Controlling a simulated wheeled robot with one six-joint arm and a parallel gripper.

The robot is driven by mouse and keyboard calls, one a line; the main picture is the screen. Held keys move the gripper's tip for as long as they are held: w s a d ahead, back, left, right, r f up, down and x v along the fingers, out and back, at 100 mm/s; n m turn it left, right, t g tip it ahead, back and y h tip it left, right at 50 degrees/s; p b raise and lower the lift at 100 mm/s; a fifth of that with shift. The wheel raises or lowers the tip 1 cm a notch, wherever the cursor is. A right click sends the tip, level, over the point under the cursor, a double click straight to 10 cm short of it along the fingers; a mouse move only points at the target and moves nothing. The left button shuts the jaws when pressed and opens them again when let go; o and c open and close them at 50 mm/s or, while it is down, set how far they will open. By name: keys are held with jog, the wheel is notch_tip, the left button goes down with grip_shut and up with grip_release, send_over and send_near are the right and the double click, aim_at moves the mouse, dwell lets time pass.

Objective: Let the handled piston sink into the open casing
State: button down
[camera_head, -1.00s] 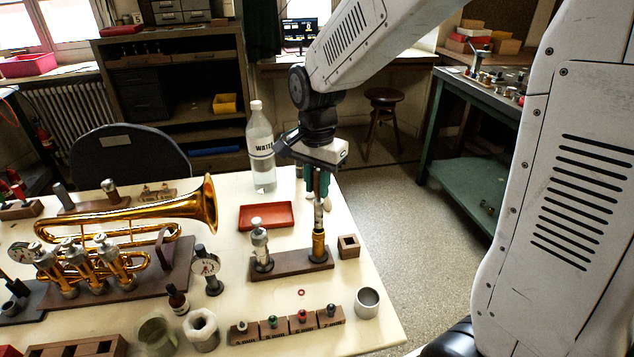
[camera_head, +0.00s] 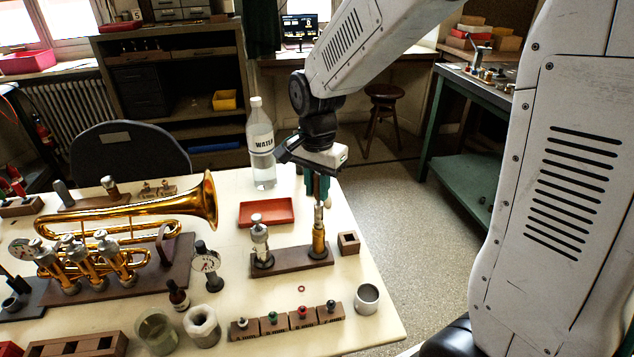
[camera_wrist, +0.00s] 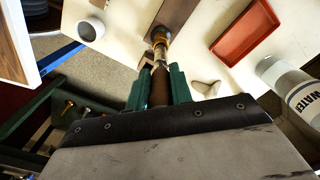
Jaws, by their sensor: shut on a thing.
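My gripper (camera_head: 315,180) has green fingers shut on the brown handle (camera_wrist: 160,88) of the handled piston. The silvery piston (camera_head: 318,215) hangs below the handle, roughly upright, over the brass open casing (camera_head: 319,240). Its lower end meets the casing's mouth and seems to be partly inside; the exact depth is hidden. In the wrist view the piston (camera_wrist: 160,52) runs from between the fingers to the casing (camera_wrist: 161,35). The casing stands at the right end of a dark wooden base (camera_head: 290,262).
A silver-topped valve (camera_head: 260,240) stands at the base's left end. A small wooden block (camera_head: 348,243) is close right, a red tray (camera_head: 266,213) behind left, and a water bottle (camera_head: 261,150) near my gripper. A metal cup (camera_head: 367,299) stands in front. The trumpet (camera_head: 130,220) lies left.

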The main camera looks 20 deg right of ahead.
jog(key=shift+f, duration=0.9)
grip_release()
